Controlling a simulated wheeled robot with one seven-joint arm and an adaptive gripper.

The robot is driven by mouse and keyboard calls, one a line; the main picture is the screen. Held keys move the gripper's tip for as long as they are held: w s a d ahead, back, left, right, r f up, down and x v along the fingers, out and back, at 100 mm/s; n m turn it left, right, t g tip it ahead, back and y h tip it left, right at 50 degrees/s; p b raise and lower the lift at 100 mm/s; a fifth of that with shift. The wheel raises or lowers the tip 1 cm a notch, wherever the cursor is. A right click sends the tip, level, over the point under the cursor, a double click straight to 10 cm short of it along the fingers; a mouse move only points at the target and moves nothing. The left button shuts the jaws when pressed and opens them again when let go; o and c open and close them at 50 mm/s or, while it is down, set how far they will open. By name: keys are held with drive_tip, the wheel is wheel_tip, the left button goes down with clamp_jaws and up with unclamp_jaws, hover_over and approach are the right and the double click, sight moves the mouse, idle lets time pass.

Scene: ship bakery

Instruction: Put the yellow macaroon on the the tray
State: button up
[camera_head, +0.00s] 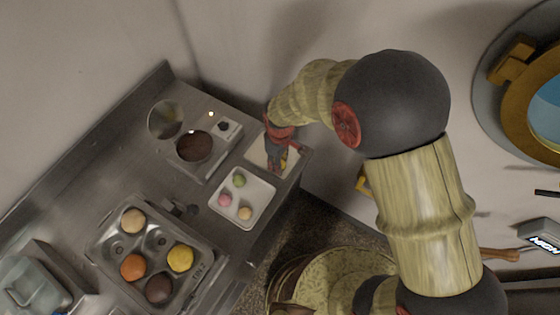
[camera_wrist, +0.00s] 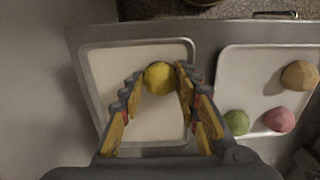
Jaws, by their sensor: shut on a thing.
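My gripper (camera_wrist: 160,75) is shut on the yellow macaroon (camera_wrist: 160,80), which sits between the fingertips. The macaroon is over the far middle part of a shallow cream-coloured tray (camera_wrist: 104,75) with a metal rim; I cannot tell whether it touches the tray's surface. In the head view my gripper (camera_head: 278,163) points down over this tray (camera_head: 259,155) at the counter's right end, and the macaroon is hard to make out there.
A white dish (camera_wrist: 255,75) beside the tray holds green (camera_wrist: 237,122), pink (camera_wrist: 279,119) and tan (camera_wrist: 299,75) macaroons. A metal pan (camera_head: 147,254) with several round items stands at the front left. A scale with a dark bowl (camera_head: 194,147) stands left of the tray.

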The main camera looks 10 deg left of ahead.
drive_tip(key=shift+f, duration=0.15)
drive_tip(key=o, duration=0.5)
drive_tip(key=shift+o, duration=0.2)
